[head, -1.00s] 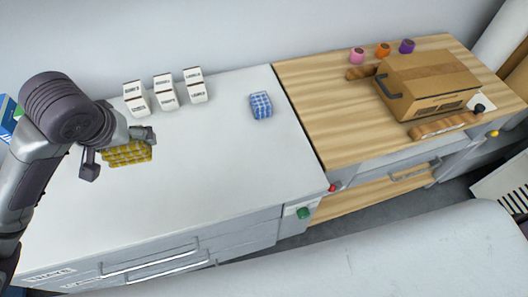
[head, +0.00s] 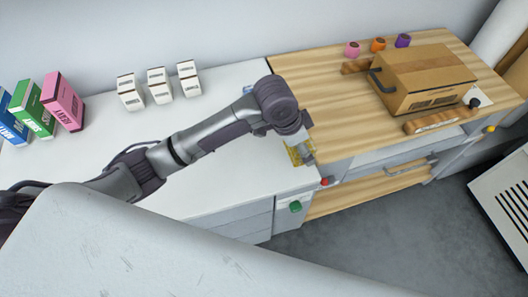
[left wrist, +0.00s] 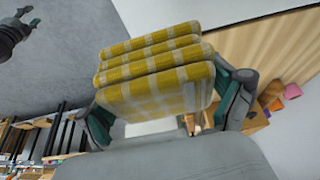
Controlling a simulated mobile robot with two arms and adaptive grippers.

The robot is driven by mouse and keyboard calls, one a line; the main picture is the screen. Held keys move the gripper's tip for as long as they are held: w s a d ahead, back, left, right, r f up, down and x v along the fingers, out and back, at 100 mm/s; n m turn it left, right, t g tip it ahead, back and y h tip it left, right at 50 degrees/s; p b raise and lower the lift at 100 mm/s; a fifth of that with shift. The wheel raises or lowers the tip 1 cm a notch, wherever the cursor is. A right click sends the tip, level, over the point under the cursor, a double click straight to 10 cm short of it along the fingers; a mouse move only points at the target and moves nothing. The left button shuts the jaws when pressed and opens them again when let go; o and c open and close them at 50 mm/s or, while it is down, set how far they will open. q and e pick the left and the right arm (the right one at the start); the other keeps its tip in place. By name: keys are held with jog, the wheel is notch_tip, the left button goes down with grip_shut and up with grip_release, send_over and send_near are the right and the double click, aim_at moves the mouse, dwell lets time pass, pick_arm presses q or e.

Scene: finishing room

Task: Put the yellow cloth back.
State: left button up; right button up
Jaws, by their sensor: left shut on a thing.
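The yellow cloth (left wrist: 150,70) is a folded yellow-and-white checked stack. In the left wrist view my left gripper (left wrist: 168,108) is shut on it, with a finger at each side. In the head view the gripper (head: 299,148) holds the cloth (head: 294,156) near the right front corner of the white counter (head: 110,125); the gripper partly covers it. I cannot tell how high it is above the counter. A blue checked cloth (head: 249,90) is mostly hidden behind my left arm.
Several small white boxes (head: 158,86) stand at the counter's back. Blue, green and pink boxes (head: 64,100) stand at its left. A wooden worktop (head: 325,95) to the right holds a cardboard box (head: 425,75) and several coloured spools (head: 378,44). Grey floor (head: 390,215) is clear in front.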

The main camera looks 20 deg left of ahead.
pick_arm(q)
jog(key=p, duration=0.2)
send_over(268, 152)
jog(key=f, duration=0.4)
jog(key=s+f, duration=0.1)
jog(key=f, duration=0.1)
jog(key=shift+a+f, duration=0.3)
jog(key=shift+w+a+f, duration=0.1)
jog(key=shift+a+f, duration=0.05)
notch_tip(268, 152, down, 3)
jog(key=shift+f+p, duration=0.1)
jog(key=shift+p, duration=0.4)
jog(key=shift+f, duration=0.4)
jog(key=shift+f, duration=0.1)
jog(key=o, duration=0.8)
jog(key=shift+c, duration=0.2)
